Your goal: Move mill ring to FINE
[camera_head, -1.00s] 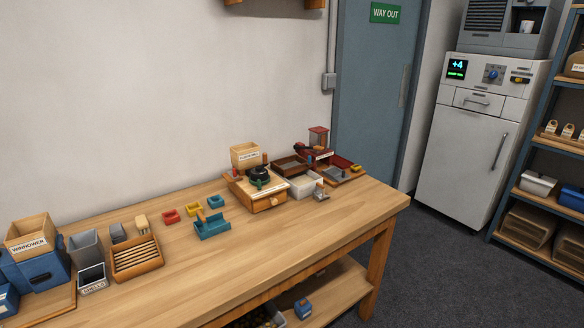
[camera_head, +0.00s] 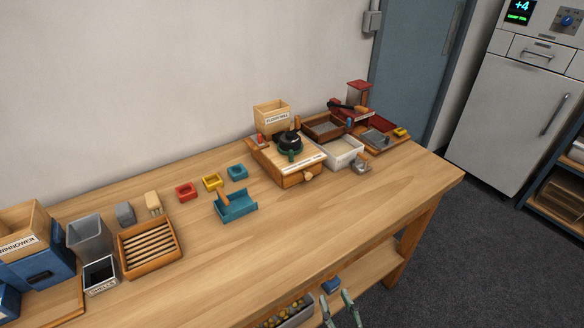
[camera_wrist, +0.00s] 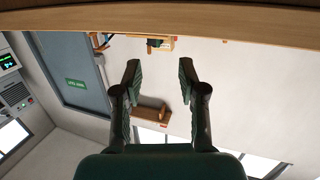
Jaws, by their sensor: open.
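The mill (camera_head: 272,163) is a wooden box on the table with a cream hopper (camera_head: 275,115) labelled as a flour mill behind it. A dark green ring (camera_head: 289,156) with a small lever sits around the black top part of the mill. A pale label strip (camera_head: 304,164) runs along the mill's front edge; its words are too small to read. My gripper (camera_head: 338,300) shows at the bottom edge of the head view, low beside the table and well apart from the mill. In the wrist view my gripper (camera_wrist: 160,68) is open, with nothing between its fingers.
A white tray (camera_head: 344,162) and a small metal scoop (camera_head: 362,168) stand right of the mill. A teal holder (camera_head: 237,212) and small coloured trays lie to its left. The table's front middle is clear. The wrist view shows a wooden edge (camera_wrist: 230,27) close by.

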